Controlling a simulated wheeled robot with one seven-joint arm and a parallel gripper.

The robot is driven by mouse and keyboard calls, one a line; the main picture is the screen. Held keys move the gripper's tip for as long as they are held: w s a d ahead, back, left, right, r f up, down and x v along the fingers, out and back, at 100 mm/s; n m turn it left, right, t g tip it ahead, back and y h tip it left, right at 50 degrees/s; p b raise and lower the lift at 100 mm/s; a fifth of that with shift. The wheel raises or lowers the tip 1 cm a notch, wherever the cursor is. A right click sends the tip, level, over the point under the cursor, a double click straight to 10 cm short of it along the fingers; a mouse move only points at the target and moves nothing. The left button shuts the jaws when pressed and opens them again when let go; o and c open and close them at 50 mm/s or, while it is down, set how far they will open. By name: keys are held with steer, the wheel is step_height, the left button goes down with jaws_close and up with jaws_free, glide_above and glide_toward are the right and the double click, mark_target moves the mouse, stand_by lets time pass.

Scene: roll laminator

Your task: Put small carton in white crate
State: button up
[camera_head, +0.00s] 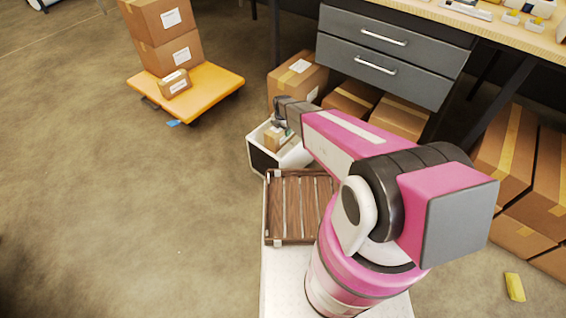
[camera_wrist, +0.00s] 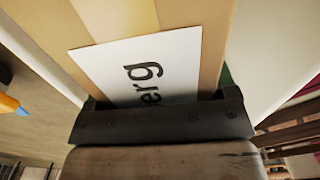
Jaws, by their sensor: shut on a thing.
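The small carton (camera_head: 273,137) is brown, and my gripper (camera_head: 281,124) is shut on it, at or just inside the opening of the white crate (camera_head: 293,158). In the wrist view the carton (camera_wrist: 218,30) fills the upper middle, with tan tape and a white label with black letters. The dark gripper edge (camera_wrist: 165,121) lies across the label. Pale surfaces, which look like crate walls, show on both sides of the carton. I cannot tell whether the carton touches the crate floor.
A brown slatted crate (camera_head: 290,205) stands just in front of the white crate. A larger carton (camera_head: 297,80) is behind it, under the grey drawers (camera_head: 392,48). An orange dolly (camera_head: 215,88) with stacked cartons stands at the back left. The floor at left is clear.

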mark_target(283, 140)
steer(key=f, duration=0.1)
steer(key=s+f, duration=0.1)
steer(key=f, duration=0.1)
steer(key=s+f, duration=0.1)
steer(key=f, duration=0.1)
steer(key=shift+s+d+f, duration=0.15)
steer(key=shift+d+f, duration=0.05)
steer(key=shift+d, duration=0.15)
step_height(283, 140, down, 10)
steer(key=shift+r, duration=0.1)
steer(key=o, duration=1.3)
